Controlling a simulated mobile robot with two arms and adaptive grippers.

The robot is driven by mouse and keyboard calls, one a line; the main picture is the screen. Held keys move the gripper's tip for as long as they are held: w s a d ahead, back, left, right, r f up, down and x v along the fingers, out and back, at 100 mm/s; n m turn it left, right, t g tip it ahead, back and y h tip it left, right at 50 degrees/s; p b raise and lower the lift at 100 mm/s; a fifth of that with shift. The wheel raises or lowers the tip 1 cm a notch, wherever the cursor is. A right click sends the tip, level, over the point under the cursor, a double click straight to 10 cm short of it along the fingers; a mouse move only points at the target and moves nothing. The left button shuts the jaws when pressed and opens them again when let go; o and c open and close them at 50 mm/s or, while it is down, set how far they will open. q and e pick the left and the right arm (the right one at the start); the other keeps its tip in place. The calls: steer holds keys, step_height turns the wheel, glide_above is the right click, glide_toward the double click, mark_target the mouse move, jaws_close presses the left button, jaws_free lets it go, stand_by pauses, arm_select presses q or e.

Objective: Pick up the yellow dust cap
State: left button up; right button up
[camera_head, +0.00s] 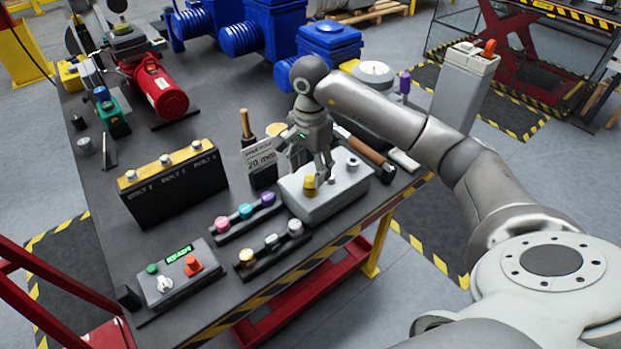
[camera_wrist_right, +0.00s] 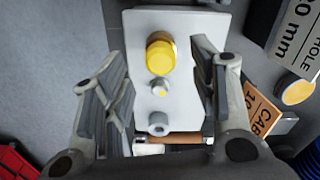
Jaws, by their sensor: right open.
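The yellow dust cap (camera_head: 309,184) sits on top of a light grey box (camera_head: 325,205) near the table's front right. In the right wrist view the cap (camera_wrist_right: 160,54) stands upright on the white-looking top of the box, beside two smaller fittings. My right gripper (camera_head: 320,170) points down just above the box, close to the cap. In the wrist view its open fingers (camera_wrist_right: 158,48) are on either side of the cap with clear gaps, apart from it. The fingers hold nothing. My left gripper is not in view.
A rack with pink, teal and purple caps (camera_head: 245,211) and another small rack (camera_head: 271,248) lie left of the box. A control box (camera_head: 178,272) stands front left, a black bolt block (camera_head: 175,185) behind it. A sign block (camera_head: 260,163) and hammer (camera_head: 368,150) are near the gripper.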

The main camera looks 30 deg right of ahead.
mark_target(311, 177)
steer(key=shift+d+f+p, duration=0.15)
steer(key=shift+f+p, duration=0.3)
steer(key=shift+f, duration=1.2)
steer(key=shift+w, duration=0.1)
steer(key=c, duration=0.9)
